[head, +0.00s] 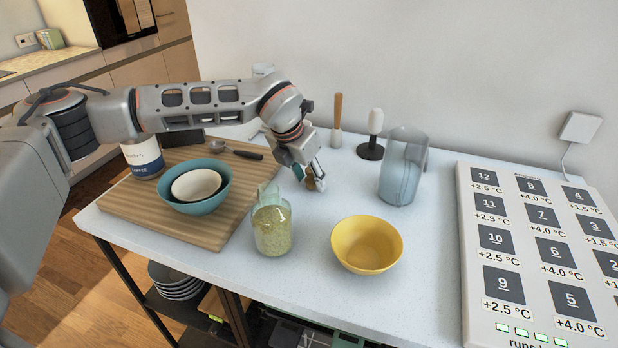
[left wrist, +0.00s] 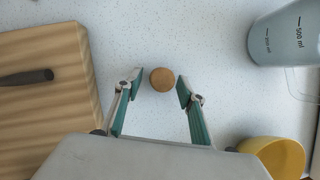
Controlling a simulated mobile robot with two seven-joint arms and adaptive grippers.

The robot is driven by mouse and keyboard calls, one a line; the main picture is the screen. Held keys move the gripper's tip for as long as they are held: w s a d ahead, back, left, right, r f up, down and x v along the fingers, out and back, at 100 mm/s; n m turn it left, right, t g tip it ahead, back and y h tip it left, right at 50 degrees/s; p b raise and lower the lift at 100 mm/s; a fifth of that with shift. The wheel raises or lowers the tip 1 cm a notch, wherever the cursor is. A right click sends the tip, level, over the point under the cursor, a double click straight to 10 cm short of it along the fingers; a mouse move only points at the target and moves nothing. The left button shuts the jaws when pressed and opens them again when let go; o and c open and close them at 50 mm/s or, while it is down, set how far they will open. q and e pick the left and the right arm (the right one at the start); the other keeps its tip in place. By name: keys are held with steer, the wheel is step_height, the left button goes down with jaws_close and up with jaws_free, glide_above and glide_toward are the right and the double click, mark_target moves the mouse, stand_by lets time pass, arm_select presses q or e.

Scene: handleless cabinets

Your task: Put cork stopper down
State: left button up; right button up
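The cork stopper (left wrist: 162,79) is a small round brown piece over the white tabletop. In the left wrist view it sits between the fingertips of my left gripper (left wrist: 160,80), with a narrow gap on each side, so the fingers are open around it. In the head view my left gripper (head: 309,183) points down at the table behind the glass jar, and its fingers partly hide the cork. I cannot tell any gap beneath the cork; it looks to be at the table surface. My right gripper is not in view.
A glass jar (head: 272,236) with greenish contents stands in front of the gripper. A yellow bowl (head: 366,258) is front right, a clear measuring jug (head: 401,170) right. A wooden board (head: 120,205) with a blue bowl (head: 205,205) lies left. A large button panel (head: 480,270) is far right.

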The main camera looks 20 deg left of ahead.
arm_select(q)
steer(key=v, duration=1.2)
steer(key=shift+f, duration=0.1)
